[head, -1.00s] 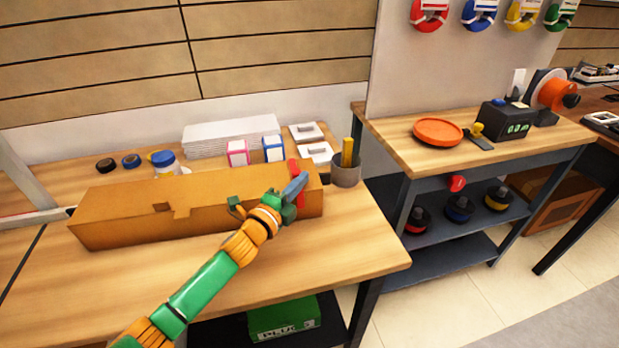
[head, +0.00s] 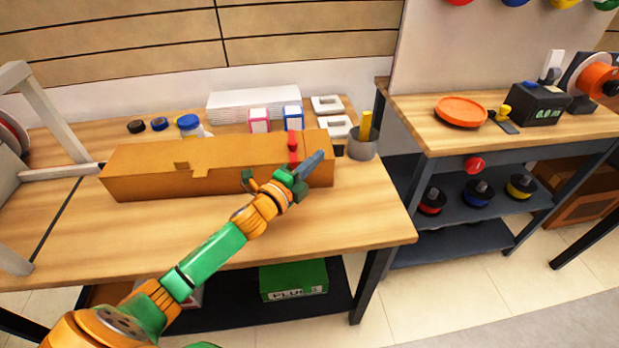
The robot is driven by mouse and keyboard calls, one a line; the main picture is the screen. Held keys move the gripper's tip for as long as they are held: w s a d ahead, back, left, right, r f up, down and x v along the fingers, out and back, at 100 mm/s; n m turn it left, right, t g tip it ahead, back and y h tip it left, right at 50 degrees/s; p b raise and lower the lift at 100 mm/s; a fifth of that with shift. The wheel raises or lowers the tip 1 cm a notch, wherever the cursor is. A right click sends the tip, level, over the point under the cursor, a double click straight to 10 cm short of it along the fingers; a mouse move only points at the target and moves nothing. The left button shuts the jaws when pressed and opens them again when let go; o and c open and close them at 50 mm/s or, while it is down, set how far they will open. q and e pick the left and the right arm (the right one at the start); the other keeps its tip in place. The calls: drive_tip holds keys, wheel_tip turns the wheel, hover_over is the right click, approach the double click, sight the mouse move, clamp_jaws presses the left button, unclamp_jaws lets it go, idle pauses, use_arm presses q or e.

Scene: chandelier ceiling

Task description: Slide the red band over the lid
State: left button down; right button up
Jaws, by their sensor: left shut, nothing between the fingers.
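A long brown cardboard box (head: 215,176) lies on the wooden workbench, with a notch in the front edge of its lid (head: 225,154). The red band (head: 293,147) sits near the box's right end, across the lid's top and onto the front face. Its lower part is hidden behind my gripper, so I cannot tell how far around it goes. My left gripper (head: 312,168) is shut and empty, in front of the box's right end and just right of the band. I cannot tell if it touches the box. My right gripper is not in view.
A grey cup with yellow sticks (head: 362,145) stands right of the box. Small pink and blue boxes (head: 260,121), white trays and tape rolls are behind it. A second bench (head: 420,122) with an orange plate (head: 462,112) is at right. The workbench front (head: 330,230) is clear.

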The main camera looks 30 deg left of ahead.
use_arm(q)
drive_tip(key=s+a, duration=0.3)
drive_tip(key=s, duration=0.5)
drive_tip(key=shift+s, duration=0.15)
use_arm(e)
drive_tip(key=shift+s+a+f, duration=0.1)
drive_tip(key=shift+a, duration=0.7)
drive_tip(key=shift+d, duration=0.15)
